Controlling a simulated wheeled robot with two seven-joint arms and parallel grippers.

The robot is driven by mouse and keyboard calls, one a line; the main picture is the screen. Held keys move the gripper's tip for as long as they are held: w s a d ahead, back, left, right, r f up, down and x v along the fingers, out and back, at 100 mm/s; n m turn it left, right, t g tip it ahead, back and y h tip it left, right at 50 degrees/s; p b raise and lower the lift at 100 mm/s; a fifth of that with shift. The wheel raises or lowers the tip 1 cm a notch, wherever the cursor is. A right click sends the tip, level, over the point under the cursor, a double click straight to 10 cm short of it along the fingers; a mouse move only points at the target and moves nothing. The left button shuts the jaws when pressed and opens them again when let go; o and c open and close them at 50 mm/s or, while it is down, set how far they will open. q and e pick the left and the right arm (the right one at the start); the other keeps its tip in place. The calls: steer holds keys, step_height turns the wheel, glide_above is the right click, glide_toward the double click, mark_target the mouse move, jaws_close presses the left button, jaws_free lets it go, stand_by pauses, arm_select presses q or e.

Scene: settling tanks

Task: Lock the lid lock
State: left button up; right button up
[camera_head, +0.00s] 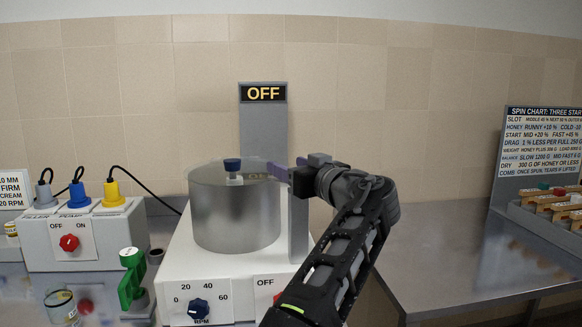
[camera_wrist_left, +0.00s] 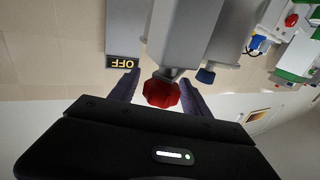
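My left gripper (camera_head: 289,168) reaches in beside the grey post of the spinner, near the rim of the clear lid on the grey drum (camera_head: 235,218). In the left wrist view, a red fluted knob (camera_wrist_left: 162,93) on a short shaft sits between the two fingers of my left gripper (camera_wrist_left: 158,91). The fingers are apart, one on each side of the knob; whether either touches it I cannot tell. The gripper hides this knob in the head view. The lid has a blue knob (camera_head: 232,164) on top. My right gripper is in neither view.
The OFF sign (camera_head: 263,93) tops the grey post. The white base carries a blue RPM knob (camera_head: 198,308) and another red knob, partly hidden by my arm. A pump box (camera_head: 102,244) and a green clamp-like thing (camera_head: 131,278) stand left. The right counter (camera_head: 440,250) is mostly clear.

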arm_select(q)
steer(key=shift+s+d, duration=0.1)
steer(key=shift+s+d+f, duration=0.1)
steer(key=shift+s+d, duration=0.05)
steer(key=shift+s, duration=0.05)
steer(key=b+v, duration=0.3)
steer(key=v, duration=0.4)
